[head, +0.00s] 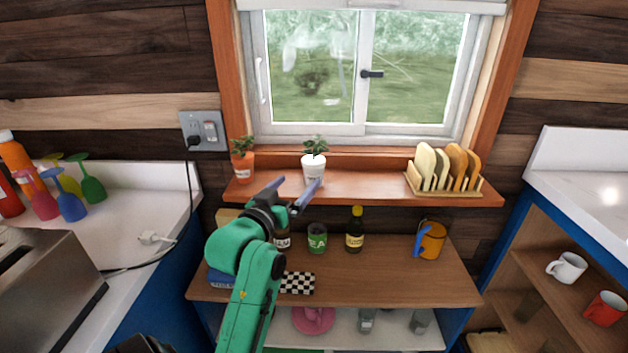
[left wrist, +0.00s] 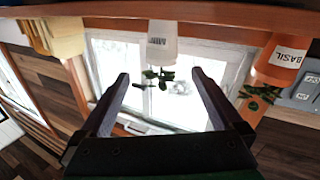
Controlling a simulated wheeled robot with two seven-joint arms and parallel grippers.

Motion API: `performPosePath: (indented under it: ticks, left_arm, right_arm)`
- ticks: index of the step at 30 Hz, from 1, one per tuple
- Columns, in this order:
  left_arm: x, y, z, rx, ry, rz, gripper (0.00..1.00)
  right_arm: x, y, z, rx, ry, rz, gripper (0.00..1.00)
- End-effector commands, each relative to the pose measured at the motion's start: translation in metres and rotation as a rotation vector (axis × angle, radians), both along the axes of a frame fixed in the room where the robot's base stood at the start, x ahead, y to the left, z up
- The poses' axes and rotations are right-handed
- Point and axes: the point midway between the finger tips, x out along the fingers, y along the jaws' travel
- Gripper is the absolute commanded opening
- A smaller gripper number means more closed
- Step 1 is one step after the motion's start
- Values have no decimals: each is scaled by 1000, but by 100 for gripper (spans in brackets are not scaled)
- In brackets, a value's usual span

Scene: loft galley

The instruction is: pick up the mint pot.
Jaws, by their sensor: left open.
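The mint pot (head: 313,172) is a small white pot with a green plant, standing upright on the wooden window shelf (head: 370,187). In the left wrist view, which is upside down, the mint pot (left wrist: 162,45) shows part of its label, and its leaves appear between the fingertips. My left gripper (head: 298,184) is open and empty, in front of the shelf with its fingers pointing toward the pot. In the left wrist view the two fingers (left wrist: 161,75) are spread wide and apart from the pot. My right gripper is not in view.
An orange basil pot (head: 243,165) stands left of the mint pot. A rack of wooden boards (head: 445,170) stands at the shelf's right. Shelf space right of the mint pot is clear.

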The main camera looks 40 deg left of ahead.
Motion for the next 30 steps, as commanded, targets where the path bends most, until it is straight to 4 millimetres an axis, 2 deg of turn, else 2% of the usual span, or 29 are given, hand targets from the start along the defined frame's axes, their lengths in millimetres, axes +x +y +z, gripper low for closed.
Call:
performPosePath:
  ticks: [1,4,11,15,18,24,29,30]
  left_arm:
    - [15,3,9,-3,3,-2,100]
    - [39,10,9,-2,4,-2,100]
    - [70,19,7,-2,7,-2,100]
    - [96,28,6,-2,5,-2,100]
    - [106,31,3,-1,6,-1,100]
    - [107,31,1,0,6,-1,100]
    - [106,31,1,-1,6,-1,39]
    - [106,31,1,-1,7,-1,24]
  right_arm:
    - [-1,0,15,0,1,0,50]
    - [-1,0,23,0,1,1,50]
    - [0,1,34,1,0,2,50]
    - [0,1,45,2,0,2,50]
    - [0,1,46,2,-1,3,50]
    - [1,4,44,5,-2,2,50]
    - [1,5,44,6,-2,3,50]
    - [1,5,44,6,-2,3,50]
